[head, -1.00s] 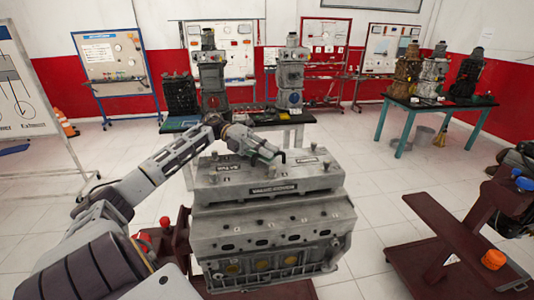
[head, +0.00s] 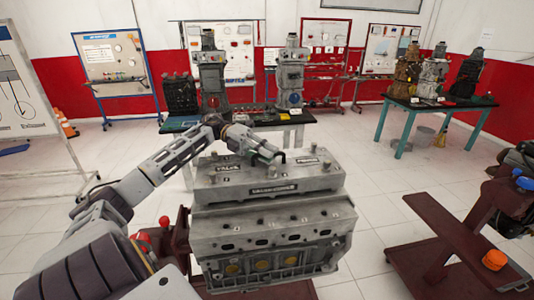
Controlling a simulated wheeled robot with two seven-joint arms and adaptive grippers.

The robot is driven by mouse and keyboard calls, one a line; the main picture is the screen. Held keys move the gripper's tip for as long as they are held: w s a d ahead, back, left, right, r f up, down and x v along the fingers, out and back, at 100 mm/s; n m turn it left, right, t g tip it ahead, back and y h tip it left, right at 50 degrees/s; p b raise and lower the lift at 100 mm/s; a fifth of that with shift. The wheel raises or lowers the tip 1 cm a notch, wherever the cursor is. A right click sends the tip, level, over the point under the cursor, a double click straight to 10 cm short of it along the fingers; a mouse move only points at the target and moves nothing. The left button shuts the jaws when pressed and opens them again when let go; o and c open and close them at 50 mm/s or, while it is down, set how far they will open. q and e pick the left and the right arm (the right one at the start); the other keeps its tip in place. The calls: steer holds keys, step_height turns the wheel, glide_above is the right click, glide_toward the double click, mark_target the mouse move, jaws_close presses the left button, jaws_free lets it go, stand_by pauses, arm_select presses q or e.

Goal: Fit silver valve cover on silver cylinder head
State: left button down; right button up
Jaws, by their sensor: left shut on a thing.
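The silver valve cover (head: 230,185) is a long grey block with dark label plates. It is over the silver cylinder head (head: 310,216), roughly in line with it; I cannot tell whether the two touch all along. The head sits on the engine block (head: 300,262). My left gripper (head: 277,157) is shut on the valve cover at its top middle, with my arm reaching in from the left. My right gripper is not in view.
The engine stands on a dark red stand (head: 183,245). Behind are a dark table (head: 185,124) with engines and a green-legged table (head: 405,130) with more engines. White tiled floor lies between.

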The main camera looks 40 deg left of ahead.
arm_select(q)
steer(key=shift+f+b, duration=0.9)
steer(key=shift+f, duration=0.2)
stand_by(1.3)
steer(key=c, duration=1.4)
jaws_free()
steer(key=shift+c, duration=0.2)
steer(key=shift+f, duration=0.15)
steer(key=v, duration=1.2)
